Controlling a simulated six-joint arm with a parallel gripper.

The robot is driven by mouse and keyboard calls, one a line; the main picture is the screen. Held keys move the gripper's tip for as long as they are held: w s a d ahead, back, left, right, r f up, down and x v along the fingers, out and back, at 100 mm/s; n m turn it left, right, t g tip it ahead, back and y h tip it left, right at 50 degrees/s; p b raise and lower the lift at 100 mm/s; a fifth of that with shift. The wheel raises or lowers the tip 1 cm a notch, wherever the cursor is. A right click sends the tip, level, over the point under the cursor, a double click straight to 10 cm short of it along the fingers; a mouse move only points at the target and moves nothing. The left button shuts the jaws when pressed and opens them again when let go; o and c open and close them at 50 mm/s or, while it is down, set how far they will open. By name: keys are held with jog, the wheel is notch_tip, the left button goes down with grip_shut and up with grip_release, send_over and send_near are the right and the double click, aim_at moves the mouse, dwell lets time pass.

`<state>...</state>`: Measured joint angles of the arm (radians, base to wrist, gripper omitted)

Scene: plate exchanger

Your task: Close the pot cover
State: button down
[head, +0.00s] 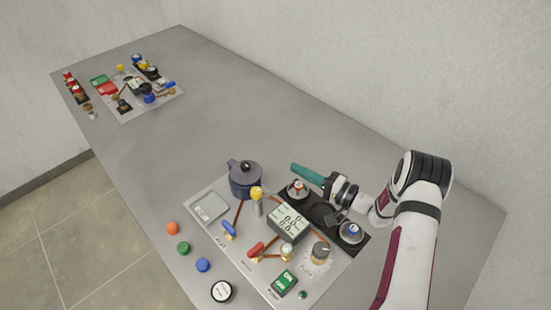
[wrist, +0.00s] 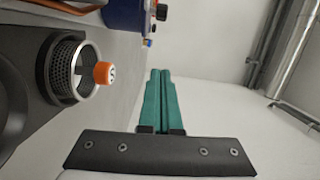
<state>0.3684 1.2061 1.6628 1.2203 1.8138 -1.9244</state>
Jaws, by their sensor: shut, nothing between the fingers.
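The dark blue-grey pot (head: 246,182) stands at the upper left of the near panel in the head view.
A round metal holder with an orange-red knob (head: 297,188) is just below my gripper, and shows in the wrist view (wrist: 104,73). A display box (head: 288,223), valves and buttons fill the near panel. A second panel (head: 160,105) lies far left. The middle table is clear.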

aim_at(261, 171)
jog(key=shift+w+a+f, duration=0.1)
jog(key=shift+w+a, duration=0.25)
jog(key=shift+a, duration=1.45)
jog(key=shift+w+a+r, duration=0.1)
jog(key=shift+w+a, duration=0.3)
jog(key=shift+a, duration=1.35)
jog(key=shift+w+a+f, duration=0.1)
jog(key=shift+w+a, duration=0.25)
jog(key=shift+a, duration=1.45)
